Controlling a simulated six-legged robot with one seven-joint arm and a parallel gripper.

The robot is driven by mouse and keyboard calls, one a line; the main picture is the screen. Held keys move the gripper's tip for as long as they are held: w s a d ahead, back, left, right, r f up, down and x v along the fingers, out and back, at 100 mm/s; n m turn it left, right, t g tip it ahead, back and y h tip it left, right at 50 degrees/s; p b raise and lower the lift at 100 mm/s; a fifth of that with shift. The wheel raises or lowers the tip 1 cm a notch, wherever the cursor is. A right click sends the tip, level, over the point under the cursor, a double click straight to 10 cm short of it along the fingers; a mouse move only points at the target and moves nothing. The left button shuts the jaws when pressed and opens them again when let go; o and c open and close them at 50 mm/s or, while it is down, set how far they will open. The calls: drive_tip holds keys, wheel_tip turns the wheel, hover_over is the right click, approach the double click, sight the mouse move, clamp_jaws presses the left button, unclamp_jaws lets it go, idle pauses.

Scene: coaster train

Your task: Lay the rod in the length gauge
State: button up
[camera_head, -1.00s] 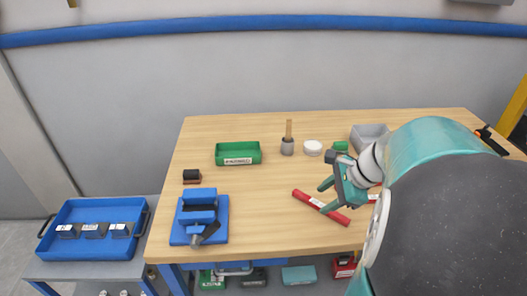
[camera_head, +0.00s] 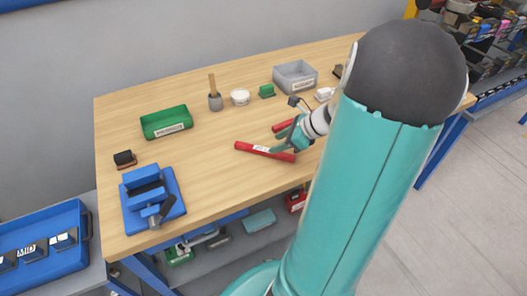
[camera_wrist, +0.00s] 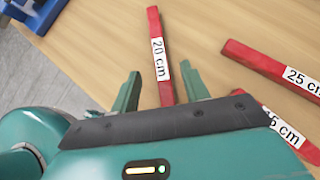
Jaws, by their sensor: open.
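A red bar-shaped rod (camera_head: 249,147) with a white label lies on the wooden bench. In the wrist view the same rod (camera_wrist: 154,25) reads "20 cm". My gripper (camera_wrist: 160,69) is open, with one finger on each side of this rod near its end; I cannot tell whether they touch it. In the head view my gripper (camera_head: 278,141) is low over the rod's right part. A second red rod (camera_wrist: 244,53) reads "25 cm". A third labelled red rod (camera_wrist: 310,150) is partly hidden by my gripper. I cannot pick out the length gauge.
A blue vise (camera_head: 147,190) stands at the bench's front left. A green bin (camera_head: 165,121), a mallet-like tool (camera_head: 214,94), a white round item (camera_head: 240,97) and a grey bin (camera_head: 295,76) stand along the back. The bench middle left of the rod is clear.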

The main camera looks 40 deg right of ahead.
sight(265, 150)
drive_tip(key=x, duration=0.5)
drive_tip(key=shift+w+a+f, duration=0.1)
drive_tip(key=shift+f, duration=0.35)
drive_tip(key=shift+c, duration=0.4)
clamp_jaws()
